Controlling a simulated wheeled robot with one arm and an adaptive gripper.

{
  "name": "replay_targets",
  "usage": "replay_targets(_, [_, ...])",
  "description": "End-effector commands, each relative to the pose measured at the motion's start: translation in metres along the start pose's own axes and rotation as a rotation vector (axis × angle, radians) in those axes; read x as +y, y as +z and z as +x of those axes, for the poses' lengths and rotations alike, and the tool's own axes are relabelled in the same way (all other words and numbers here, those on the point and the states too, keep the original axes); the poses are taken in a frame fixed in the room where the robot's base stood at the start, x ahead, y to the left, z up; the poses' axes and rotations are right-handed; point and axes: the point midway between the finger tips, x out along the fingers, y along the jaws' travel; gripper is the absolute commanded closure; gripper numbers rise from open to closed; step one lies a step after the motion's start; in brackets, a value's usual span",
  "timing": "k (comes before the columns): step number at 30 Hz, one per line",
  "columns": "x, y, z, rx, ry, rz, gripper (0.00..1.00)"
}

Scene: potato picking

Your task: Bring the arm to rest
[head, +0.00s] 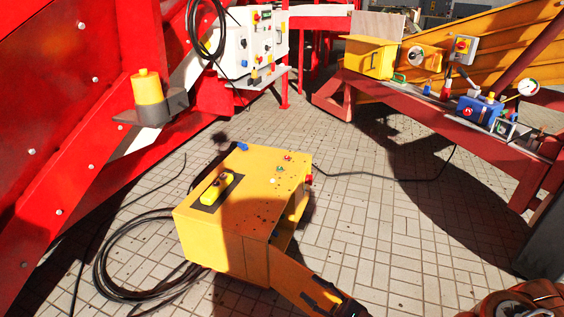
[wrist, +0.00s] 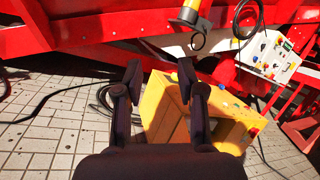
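My gripper (wrist: 159,78) shows in the wrist view with its two dark fingers apart and nothing between them. It points toward the red machine frame, in front of a yellow cabinet (wrist: 162,100). In the head view the yellow cabinet (head: 262,213) stands on the tiled floor, its door swung open toward the bottom. I cannot make out the gripper clearly in the head view. Part of what may be my arm shows at the bottom right corner there.
A red machine (head: 75,165) fills the left, with a yellow lamp-like part (head: 148,87) on a bracket. A white control panel (head: 252,45) is behind. A red bench (head: 440,115) with a blue device (head: 478,111) stands at right. Black cables (head: 120,270) lie on the floor.

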Motion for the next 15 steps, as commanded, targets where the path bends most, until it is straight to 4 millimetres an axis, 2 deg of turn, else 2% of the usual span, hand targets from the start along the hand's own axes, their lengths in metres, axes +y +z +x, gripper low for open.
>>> replay_targets(1, [-0.001,0.021,0.01,-0.023,0.048,-0.021,0.61])
replay_targets(3, [0.002,0.041,0.019,-0.053,0.112,-0.042,0.61])
replay_targets(9, [0.016,0.096,0.038,-0.126,0.301,-0.102,0.61])
replay_targets(15, [0.032,0.146,0.049,-0.183,0.495,-0.16,0.61])
